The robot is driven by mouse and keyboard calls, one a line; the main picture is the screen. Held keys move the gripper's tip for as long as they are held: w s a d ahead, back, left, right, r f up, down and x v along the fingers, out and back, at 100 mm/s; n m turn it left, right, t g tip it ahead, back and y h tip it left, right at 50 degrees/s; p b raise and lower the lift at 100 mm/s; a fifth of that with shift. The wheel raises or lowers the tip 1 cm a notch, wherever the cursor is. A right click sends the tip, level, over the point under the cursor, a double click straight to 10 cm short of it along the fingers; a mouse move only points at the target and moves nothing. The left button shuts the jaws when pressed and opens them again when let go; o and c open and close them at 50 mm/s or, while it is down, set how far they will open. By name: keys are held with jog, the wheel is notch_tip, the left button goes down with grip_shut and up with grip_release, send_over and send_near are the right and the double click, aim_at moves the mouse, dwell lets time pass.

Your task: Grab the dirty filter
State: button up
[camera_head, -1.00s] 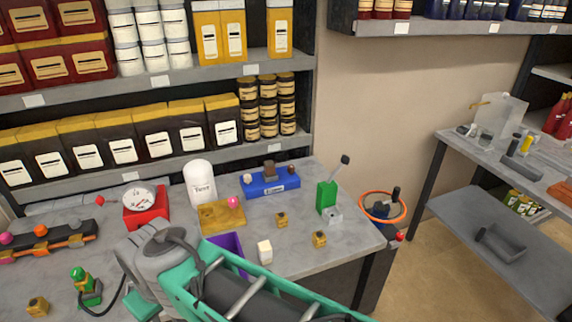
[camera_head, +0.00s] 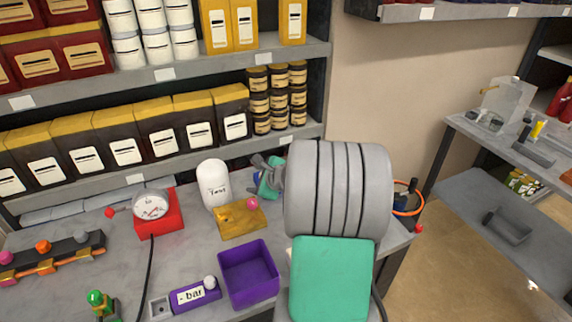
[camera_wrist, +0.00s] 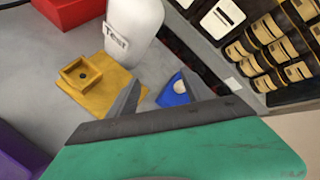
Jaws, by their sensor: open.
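I cannot clearly pick out the dirty filter. In the wrist view, my gripper (camera_wrist: 160,77) is open and empty, its two fingers apart. A blue block (camera_wrist: 172,97) with a whitish rounded piece on it shows beyond and between the fingers, partly hidden by my gripper. A yellow block (camera_wrist: 108,85) with a square hollow part lies to the left of the fingers. In the head view my gripper (camera_head: 262,165) is over the back of the table, right of the white bottle (camera_head: 213,183) labelled "Test". My arm hides the table's right side.
A red gauge (camera_head: 158,212) stands left of the bottle. The yellow block (camera_head: 240,220) bears a pink ball. An open purple bin (camera_head: 249,288) and a purple "bar" block (camera_head: 190,297) are in front. Stocked shelves (camera_head: 150,172) rise close behind the table.

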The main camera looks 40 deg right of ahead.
jog(key=s+d+f+m+t+h, duration=0.1)
jog(key=s+d+m+t+h, duration=0.15)
jog(key=d+m, duration=1)
jog(key=shift+n+h, duration=0.25)
jog(key=shift+h, duration=0.2)
jog(key=x, duration=0.2)
jog(key=d+p+x, duration=0.1)
jog(key=x, duration=0.2)
jog(key=p+x, duration=0.1)
jog(key=x, duration=0.1)
jog(key=shift+d+f, duration=0.1)
jog(key=shift+d, duration=0.35)
jog(key=shift+s, duration=0.1)
grip_shut()
